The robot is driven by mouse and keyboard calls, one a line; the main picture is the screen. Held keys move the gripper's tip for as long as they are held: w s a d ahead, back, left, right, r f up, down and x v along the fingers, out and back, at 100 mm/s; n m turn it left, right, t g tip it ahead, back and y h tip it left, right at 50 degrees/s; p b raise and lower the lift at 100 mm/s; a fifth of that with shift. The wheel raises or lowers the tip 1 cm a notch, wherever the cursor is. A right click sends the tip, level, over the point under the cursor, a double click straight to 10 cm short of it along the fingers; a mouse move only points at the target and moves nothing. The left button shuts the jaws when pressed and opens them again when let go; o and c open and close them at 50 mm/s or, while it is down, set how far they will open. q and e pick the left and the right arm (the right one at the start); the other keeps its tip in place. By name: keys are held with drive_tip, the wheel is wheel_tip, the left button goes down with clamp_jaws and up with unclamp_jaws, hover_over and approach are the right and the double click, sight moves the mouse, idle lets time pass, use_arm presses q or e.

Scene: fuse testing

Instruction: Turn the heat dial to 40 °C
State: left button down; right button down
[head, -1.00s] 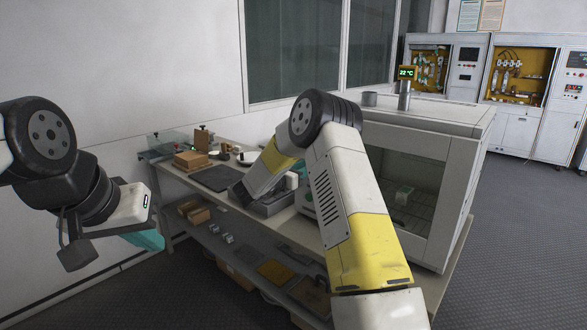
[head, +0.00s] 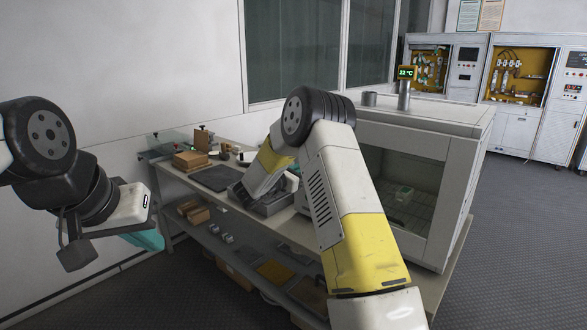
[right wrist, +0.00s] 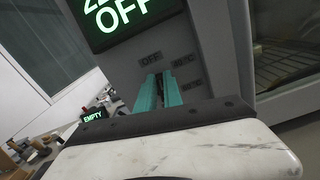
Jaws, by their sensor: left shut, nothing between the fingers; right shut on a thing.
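The oven's control panel (right wrist: 210,45) fills the middle of the right wrist view, with small labels around the dial spot. The green display (right wrist: 122,14) above reads OFF under a cut-off number. My right gripper (right wrist: 160,86) has its teal fingers shut on the heat dial against the panel; the fingers hide the dial. In the head view my right arm hides this gripper and the panel. My left gripper (head: 146,240) is shut and empty, apart at the far left.
The oven (head: 465,150) stands on the bench's right part, with a small 22 °C display (head: 407,73) on top. Boxes (head: 190,160) and a dark mat (head: 215,178) lie on the bench to the left. An EMPTY sign (right wrist: 93,115) glows beside the panel.

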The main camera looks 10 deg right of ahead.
drive_tip(key=shift+s+d+f+m, duration=0.1)
drive_tip(key=shift+s+f+m, duration=0.05)
drive_tip(key=shift+m, duration=1.45)
drive_tip(key=shift+s+d+f+m, duration=0.15)
drive_tip(key=shift+s+m, duration=0.05)
drive_tip(key=shift+m, duration=1.4)
drive_tip(key=shift+s+d+f+m, duration=0.1)
drive_tip(key=shift+s+f+m, duration=0.05)
drive_tip(key=shift+m, duration=1.45)
drive_tip(key=c, duration=1.5)
unclamp_jaws()
drive_tip(key=v, duration=0.7)
drive_tip(key=shift+s+a, duration=0.25)
drive_tip(key=shift+a, duration=0.1)
